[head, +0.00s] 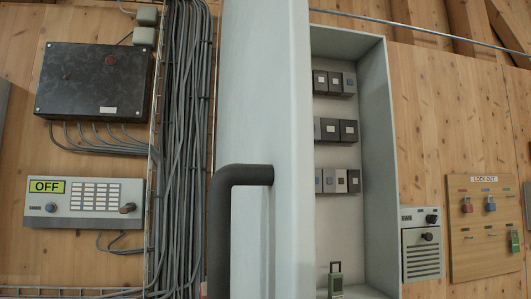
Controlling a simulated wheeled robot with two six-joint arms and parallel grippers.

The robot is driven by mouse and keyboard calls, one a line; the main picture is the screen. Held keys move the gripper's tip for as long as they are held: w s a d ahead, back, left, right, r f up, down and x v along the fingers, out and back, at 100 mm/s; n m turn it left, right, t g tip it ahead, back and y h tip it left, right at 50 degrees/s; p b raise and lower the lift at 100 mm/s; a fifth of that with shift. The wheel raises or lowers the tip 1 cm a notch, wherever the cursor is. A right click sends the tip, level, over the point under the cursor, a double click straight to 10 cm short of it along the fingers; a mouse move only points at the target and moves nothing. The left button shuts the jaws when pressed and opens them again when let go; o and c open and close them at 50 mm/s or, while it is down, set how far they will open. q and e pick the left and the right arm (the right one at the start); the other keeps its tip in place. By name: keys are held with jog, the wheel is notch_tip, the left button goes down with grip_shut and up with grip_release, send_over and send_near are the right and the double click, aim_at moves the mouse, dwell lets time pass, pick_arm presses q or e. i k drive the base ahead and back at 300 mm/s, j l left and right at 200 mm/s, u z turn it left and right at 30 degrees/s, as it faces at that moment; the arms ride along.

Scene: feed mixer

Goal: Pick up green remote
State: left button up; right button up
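No object is clearly recognisable as a green remote. A small green device (335,284) with a dark loop on top stands at the bottom of the open grey cabinet (377,150), cut close to the lower picture edge. Neither of my grippers is in the head view.
A pale cabinet door (290,110) with a black handle (241,176) stands in front, hiding part of the cabinet. Cables (188,130), a black box (95,82) and an OFF control panel (84,196) are left. A lock-out board (483,255) with padlocks is right.

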aim_at(335, 279)
jog(key=k+j, duration=0.1)
jog(key=j, duration=0.2)
jog(key=l, duration=0.4)
jog(key=i+l, duration=0.15)
jog(key=l, duration=0.6)
jog(key=i+l+u, duration=0.1)
jog(key=l, duration=0.25)
jog(key=i+l, duration=0.2)
jog(key=l, duration=0.2)
jog(key=i+l+u, duration=0.15)
jog(key=l, duration=0.2)
jog(key=i+l+u, duration=0.1)
jog(key=l, duration=0.3)
